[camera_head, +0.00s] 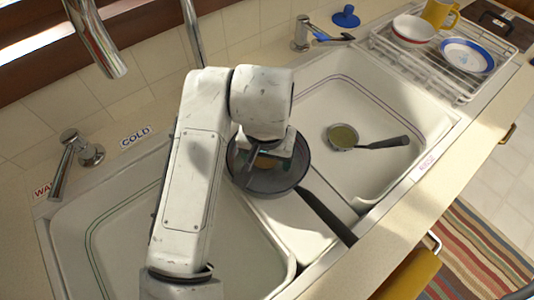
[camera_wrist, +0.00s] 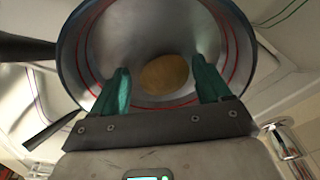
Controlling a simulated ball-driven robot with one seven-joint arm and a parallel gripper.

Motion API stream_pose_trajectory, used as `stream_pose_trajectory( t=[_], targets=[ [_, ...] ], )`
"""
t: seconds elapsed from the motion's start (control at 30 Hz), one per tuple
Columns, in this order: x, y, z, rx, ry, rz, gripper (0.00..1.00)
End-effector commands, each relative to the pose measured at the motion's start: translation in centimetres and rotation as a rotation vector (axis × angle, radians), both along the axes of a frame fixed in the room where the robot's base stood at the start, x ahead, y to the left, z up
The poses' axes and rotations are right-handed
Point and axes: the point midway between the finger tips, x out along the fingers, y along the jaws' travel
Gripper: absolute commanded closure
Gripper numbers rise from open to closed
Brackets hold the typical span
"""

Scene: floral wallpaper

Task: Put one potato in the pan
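The dark frying pan (camera_head: 262,186) sits on the divider between the two sink basins, its black handle pointing to the lower right. In the wrist view the pan (camera_wrist: 105,45) fills the upper middle, with red rings on its inner wall. A brown potato (camera_wrist: 165,74) is inside the pan's outline; in the head view it is mostly hidden by my arm. My gripper (camera_wrist: 160,82) is over the pan, its green fingers spread with the potato between them in the picture. Small gaps show on both sides of the potato. The head view shows my gripper (camera_head: 268,152) low at the pan.
A small pan (camera_head: 342,134) with a dark handle lies in the right basin (camera_head: 375,95). A dish rack (camera_head: 425,62) at the upper right holds bowls and a yellow mug (camera_head: 438,14). Taps (camera_head: 302,35) stand along the wall. The left basin (camera_head: 125,225) looks empty.

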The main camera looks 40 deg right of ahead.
Motion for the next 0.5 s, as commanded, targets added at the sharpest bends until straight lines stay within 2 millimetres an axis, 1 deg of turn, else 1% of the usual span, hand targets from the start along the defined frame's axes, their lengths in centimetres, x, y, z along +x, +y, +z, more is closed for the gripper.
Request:
stream_pose_trajectory(
  t=[0.03,0.07,0.1,0.33,0.43,0.5],
  targets=[
    [0.0,0.0,0.0,0.000,0.000,0.000,0.18],
    [0.0,0.0,0.0,0.000,0.000,0.000,0.15],
    [0.0,0.0,0.0,0.000,0.000,0.000,0.15],
    [0.0,0.0,0.2,0.000,0.000,0.000,0.15],
    [0.0,0.0,0.8,0.001,-0.002,-0.001,0.15],
    [-0.1,0.1,1.7,0.001,-0.001,-0.002,0.15]
  ],
)
